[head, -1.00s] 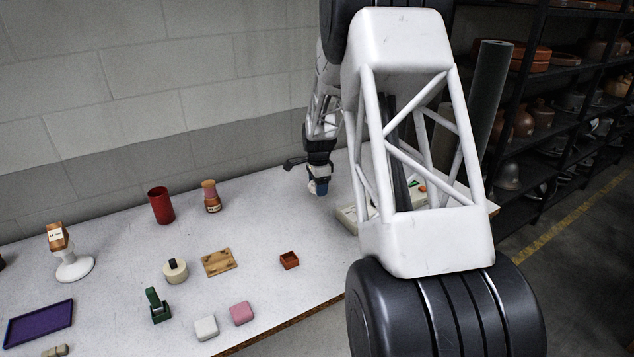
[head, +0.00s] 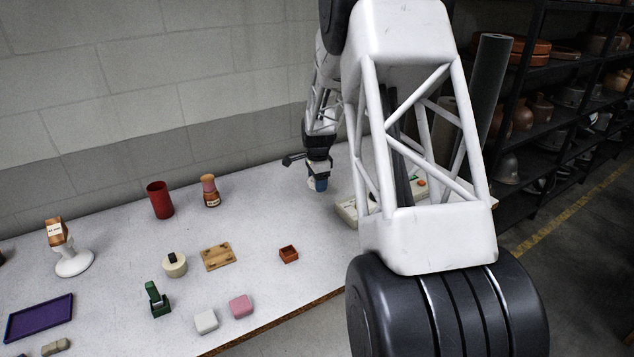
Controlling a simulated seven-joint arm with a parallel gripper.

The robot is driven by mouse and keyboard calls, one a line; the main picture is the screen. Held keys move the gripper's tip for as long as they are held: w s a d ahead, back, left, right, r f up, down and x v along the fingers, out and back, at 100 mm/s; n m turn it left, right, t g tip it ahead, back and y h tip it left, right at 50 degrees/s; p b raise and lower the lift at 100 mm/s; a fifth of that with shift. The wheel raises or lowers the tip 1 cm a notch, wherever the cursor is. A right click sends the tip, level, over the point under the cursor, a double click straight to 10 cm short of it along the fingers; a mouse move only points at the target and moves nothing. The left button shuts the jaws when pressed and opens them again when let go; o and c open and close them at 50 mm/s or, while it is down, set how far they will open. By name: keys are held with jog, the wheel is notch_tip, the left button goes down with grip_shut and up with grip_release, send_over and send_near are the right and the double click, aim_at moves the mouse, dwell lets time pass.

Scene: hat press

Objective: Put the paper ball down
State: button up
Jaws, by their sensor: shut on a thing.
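My gripper (head: 317,182) points down above the far part of the white table, left of my large white arm link. It is small in the head view. A pale lump, which looks like the paper ball (head: 311,184), shows at its fingertips beside a blue fingertip. The gripper is shut on it. The fingers hide part of the ball, and I cannot tell whether it touches the table.
A pale box (head: 347,212) stands just right of the gripper, partly behind my arm. A red cup (head: 160,200) and a brown bottle (head: 210,191) stand to the left. A small orange-brown box (head: 288,254) sits nearer. The table between them is clear.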

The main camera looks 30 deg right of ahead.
jog(key=shift+a, duration=0.15)
jog(key=w+a, duration=0.1)
jog(key=a, duration=0.4)
jog(key=w+a+r, duration=0.1)
jog(key=a, duration=0.3)
jog(key=w+a, duration=0.1)
jog(key=a, duration=0.4)
jog(key=shift+w+a+r, duration=0.1)
jog(key=shift+a+r, duration=0.05)
jog(key=shift+a, duration=0.2)
jog(key=s+a+r, duration=0.1)
jog(key=s+a, duration=0.1)
jog(key=a, duration=1.3)
jog(key=s+a+r+n, duration=0.1)
jog(key=s+a, duration=0.2)
jog(key=a, duration=1.2)
jog(key=s+a+r+n, duration=0.1)
jog(key=s+a+r, duration=0.1)
jog(key=a, duration=1.3)
jog(key=shift+s, duration=0.65)
jog(key=shift+f, duration=0.15)
jog(key=shift+f, duration=3)
